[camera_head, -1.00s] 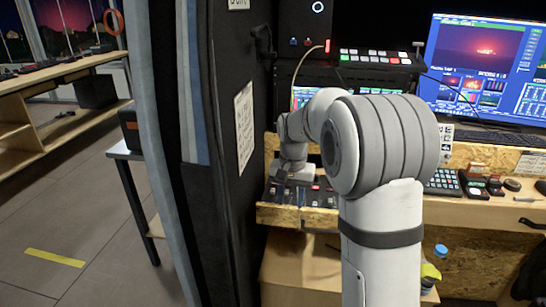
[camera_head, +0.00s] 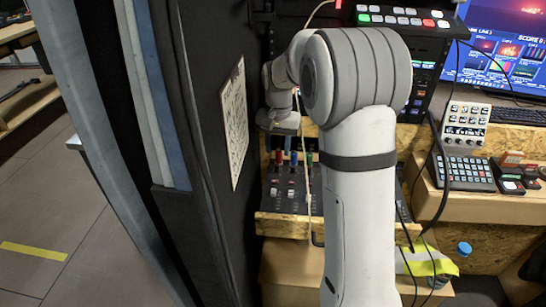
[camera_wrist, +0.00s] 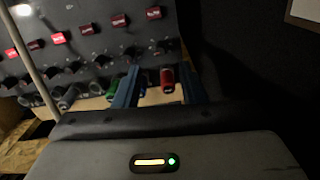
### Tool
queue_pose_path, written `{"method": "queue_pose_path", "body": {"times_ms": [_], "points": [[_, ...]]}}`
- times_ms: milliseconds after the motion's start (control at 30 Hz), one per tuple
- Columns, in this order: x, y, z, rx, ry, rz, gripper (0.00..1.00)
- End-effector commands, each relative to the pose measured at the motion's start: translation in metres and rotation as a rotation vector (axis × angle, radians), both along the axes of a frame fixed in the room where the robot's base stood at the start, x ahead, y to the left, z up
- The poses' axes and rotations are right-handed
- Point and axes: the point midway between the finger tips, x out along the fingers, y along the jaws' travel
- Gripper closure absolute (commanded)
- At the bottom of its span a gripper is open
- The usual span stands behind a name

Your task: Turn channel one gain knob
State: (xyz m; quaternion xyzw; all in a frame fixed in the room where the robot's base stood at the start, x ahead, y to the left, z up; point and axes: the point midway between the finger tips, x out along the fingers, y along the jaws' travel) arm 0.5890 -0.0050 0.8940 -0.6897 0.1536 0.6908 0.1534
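The audio mixer (camera_head: 283,205) sits on the wooden shelf, with faders, red-capped controls and dark knobs. Near its back edge stand blue, red (camera_head: 294,158) and green upright pieces; I cannot tell if they are knobs or plugs. My gripper hangs over the mixer's back part, its fingers hard to make out in the head view. In the wrist view my gripper (camera_wrist: 160,90) is open, its two blue fingers apart with a red cylindrical piece (camera_wrist: 167,78) between them, nearer the right finger. Contact is not clear. I cannot read which knob is channel one gain.
A dark partition with a paper sheet (camera_head: 235,122) stands close on the left. A cable runs down past the mixer. To the right are a video switcher (camera_head: 402,18), a small white mixer (camera_head: 466,124), a keypad (camera_head: 464,172) and a monitor (camera_head: 500,50).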

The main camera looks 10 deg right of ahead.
Motion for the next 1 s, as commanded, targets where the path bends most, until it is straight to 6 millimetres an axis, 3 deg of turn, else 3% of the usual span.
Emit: {"method": "queue_pose_path", "body": {"times_ms": [200, 400, 733, 1000], "points": [[-0.001, 0.002, -0.038, 0.0, 0.002, 0.004, 0.63], [0.0, 0.003, -0.058, 0.0, 0.002, 0.006, 0.63], [0.0, 0.003, -0.062, 0.0, -0.001, 0.007, 0.63], [0.0, 0.004, -0.062, 0.0, 0.0, 0.007, 0.85]]}}
